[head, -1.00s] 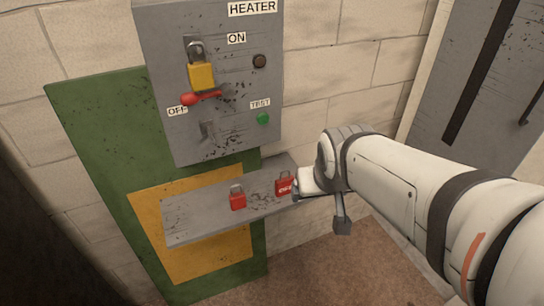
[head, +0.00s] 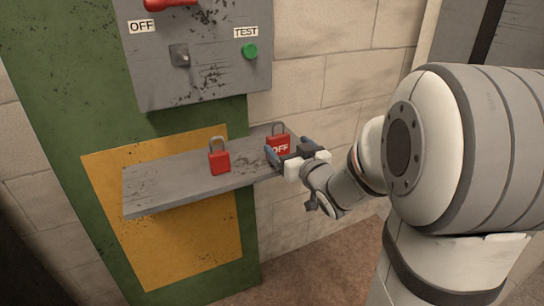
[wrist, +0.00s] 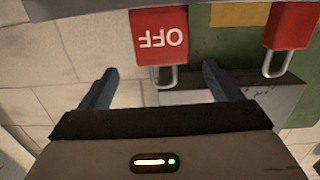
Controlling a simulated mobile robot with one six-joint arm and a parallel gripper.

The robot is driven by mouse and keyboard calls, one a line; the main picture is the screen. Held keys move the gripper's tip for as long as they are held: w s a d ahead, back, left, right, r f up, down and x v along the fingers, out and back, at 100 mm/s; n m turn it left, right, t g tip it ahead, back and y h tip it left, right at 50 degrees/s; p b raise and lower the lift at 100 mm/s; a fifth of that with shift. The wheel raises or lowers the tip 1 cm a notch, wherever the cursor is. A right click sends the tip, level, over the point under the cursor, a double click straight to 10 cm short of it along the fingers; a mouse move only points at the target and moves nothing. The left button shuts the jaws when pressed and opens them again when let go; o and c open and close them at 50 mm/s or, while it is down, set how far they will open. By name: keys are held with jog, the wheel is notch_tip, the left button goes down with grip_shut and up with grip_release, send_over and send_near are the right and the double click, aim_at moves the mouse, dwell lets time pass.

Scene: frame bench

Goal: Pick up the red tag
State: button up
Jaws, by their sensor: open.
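The red tag (head: 281,143), marked OFF in white, stands upright at the right end of the grey shelf (head: 150,187). A grey loop shows at its top. In the wrist view the tag (wrist: 160,38) appears upside down, with the loop hanging below it. My gripper (head: 288,150) is open and empty, at the shelf's right end close to the tag. In the wrist view the fingertips of my gripper (wrist: 161,74) lie to either side of the loop, with gaps on both sides. Whether a finger touches the tag cannot be told.
A red padlock (head: 219,161) stands on the shelf left of the tag; it also shows in the wrist view (wrist: 290,25). Above the shelf hangs a grey panel (head: 215,85) with a switch and a green TEST button (head: 250,51). The shelf's left part is bare.

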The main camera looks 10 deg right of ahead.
aim_at(280, 142)
jog(key=shift+w+a+f+y, duration=0.2)
jog(key=shift+w+f+y, duration=0.1)
jog(key=shift+f, duration=0.05)
jog(key=b+x, duration=0.1)
jog(key=x, duration=0.6)
jog(key=shift+w+f+b, duration=0.15)
jog(key=shift+f+b, duration=0.05)
jog(key=shift+b, duration=0.1)
jog(key=c, duration=1.1)
